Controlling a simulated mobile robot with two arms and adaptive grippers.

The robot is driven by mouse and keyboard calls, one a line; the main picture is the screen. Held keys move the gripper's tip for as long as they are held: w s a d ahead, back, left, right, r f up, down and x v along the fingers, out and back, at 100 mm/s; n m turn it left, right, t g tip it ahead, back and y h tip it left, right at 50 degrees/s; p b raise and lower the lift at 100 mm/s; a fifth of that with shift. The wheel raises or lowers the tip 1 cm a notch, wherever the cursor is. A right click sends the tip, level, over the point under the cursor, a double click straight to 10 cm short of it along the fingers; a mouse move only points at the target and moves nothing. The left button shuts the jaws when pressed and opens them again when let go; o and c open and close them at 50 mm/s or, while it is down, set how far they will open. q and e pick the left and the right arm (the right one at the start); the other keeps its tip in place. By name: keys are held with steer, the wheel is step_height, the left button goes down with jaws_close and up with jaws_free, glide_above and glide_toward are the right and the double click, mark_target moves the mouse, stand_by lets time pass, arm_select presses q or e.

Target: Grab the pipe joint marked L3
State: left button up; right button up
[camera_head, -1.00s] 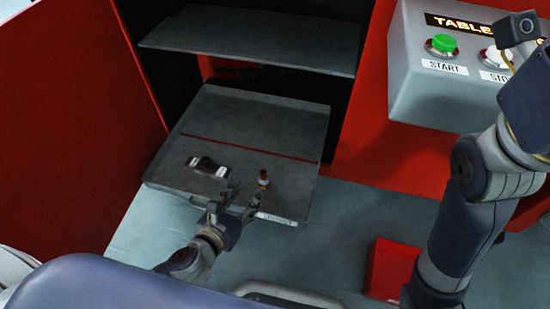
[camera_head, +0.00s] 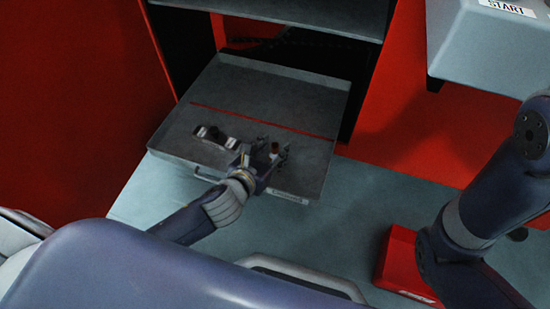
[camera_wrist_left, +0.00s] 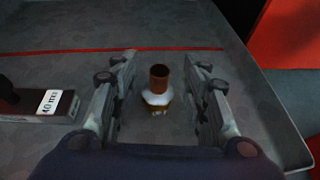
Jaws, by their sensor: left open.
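The pipe joint (camera_head: 275,149) is a small upright piece with a copper-brown top, standing on the grey tray. In the left wrist view the pipe joint (camera_wrist_left: 159,90) has a brown tube above a pale collar and a brass-coloured base; a small mark on its base is too small to read surely. My left gripper (camera_head: 270,158) is open, with its fingers on either side of the joint. In the left wrist view the left gripper (camera_wrist_left: 160,95) shows a gap between each finger and the joint. My right arm shows at the right, but its gripper is out of view.
The grey tray (camera_head: 270,95) has a raised rim and a red line across it. A dark part on a block labelled 40 (camera_wrist_left: 40,104) lies left of the joint. A shelf (camera_head: 290,8) is above the tray's back. A red box (camera_head: 400,262) sits at lower right.

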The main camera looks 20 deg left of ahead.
arm_select(q)
steer(key=shift+b+x, duration=0.4)
steer(key=shift+x, duration=0.65)
jaws_close()
steer(key=shift+r, duration=0.15)
